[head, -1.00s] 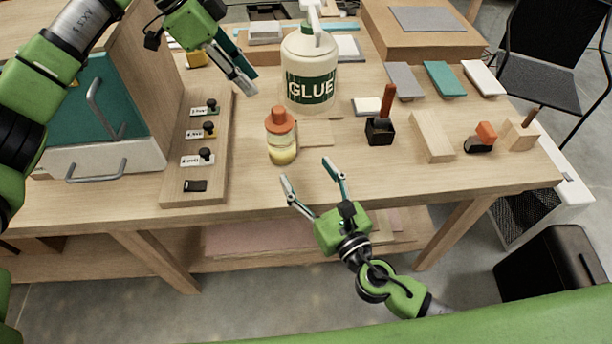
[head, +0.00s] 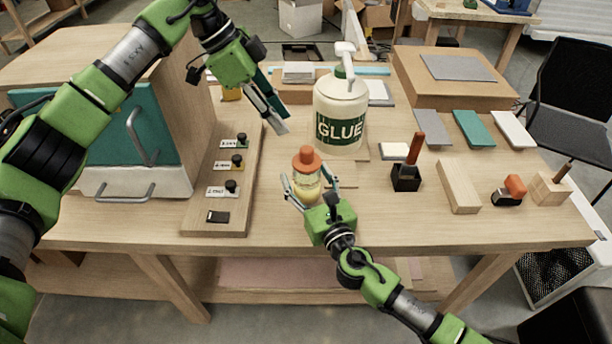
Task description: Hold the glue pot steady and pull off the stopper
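The glue pot (head: 306,187) is a small clear jar with yellowish contents and an orange stopper (head: 307,158) seated on top. It stands upright on the table in the head view. My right gripper (head: 310,178) is at the pot from the front, its two fingers open on either side of the glass, below the stopper. Small gaps seem to show beside the glass; contact cannot be made out. My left gripper (head: 284,122) hangs above and behind the pot to the left, fingers pointing down, apart from the stopper. Its fingers overlap, so their opening is unclear.
A large white glue bottle (head: 340,108) with a pump stands behind the pot. A wooden board with knobs (head: 212,198) and a teal-fronted cabinet (head: 92,130) are on the left. A brush in a black holder (head: 406,178) and wooden block (head: 459,187) are on the right.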

